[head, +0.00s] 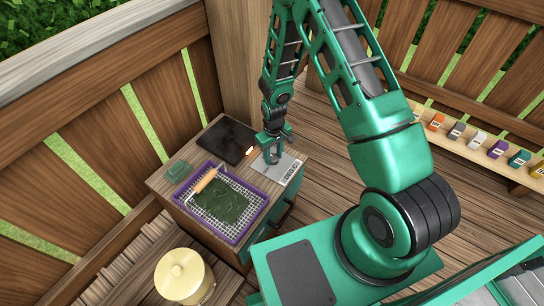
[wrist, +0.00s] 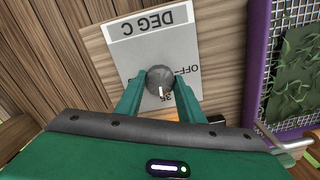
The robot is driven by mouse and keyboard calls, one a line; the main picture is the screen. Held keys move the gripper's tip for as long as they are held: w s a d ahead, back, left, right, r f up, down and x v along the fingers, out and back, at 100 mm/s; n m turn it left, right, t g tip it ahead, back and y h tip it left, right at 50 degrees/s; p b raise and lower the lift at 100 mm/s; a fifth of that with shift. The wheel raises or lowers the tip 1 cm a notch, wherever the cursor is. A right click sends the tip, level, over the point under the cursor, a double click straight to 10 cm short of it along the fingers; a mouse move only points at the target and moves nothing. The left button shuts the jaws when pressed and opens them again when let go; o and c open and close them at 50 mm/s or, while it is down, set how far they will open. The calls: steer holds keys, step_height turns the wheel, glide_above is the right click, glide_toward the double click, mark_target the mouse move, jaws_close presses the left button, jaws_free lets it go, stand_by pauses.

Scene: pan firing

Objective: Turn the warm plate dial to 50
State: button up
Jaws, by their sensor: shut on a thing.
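The dial (wrist: 158,76) is a round grey knob with a white pointer mark. It sits on a pale label plate (wrist: 140,54) that reads DEG C, OFF and 35, upside down in the wrist view. The mark points down in that view, close to the 35; no 50 is visible there. My gripper (wrist: 160,92) is shut on the dial, one green finger at each side. In the head view my gripper (head: 272,150) is over the cabinet top, beside the label plate (head: 290,170), and the dial is hard to make out. The dark warm plate (head: 227,140) lies behind left of it.
A purple-rimmed mesh tray (head: 248,226) with green leaves and a wooden-handled tool (head: 206,180) stands in front. A small green block (head: 177,171) is at the cabinet's left edge. A cream lidded pot (head: 184,278) is below left. Several coloured boxes line a shelf (head: 460,140) at right.

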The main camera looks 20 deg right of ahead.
steer(key=m, duration=0.4)
steer(key=shift+s+m, duration=0.2)
steer(key=shift+m, duration=0.1)
steer(key=m, duration=0.3)
steer(key=shift+m, duration=0.4)
steer(key=m, duration=0.4)
steer(key=shift+m, duration=2)
steer(key=o, duration=1.1)
steer(key=shift+c, duration=0.2)
steer(key=shift+w, duration=0.1)
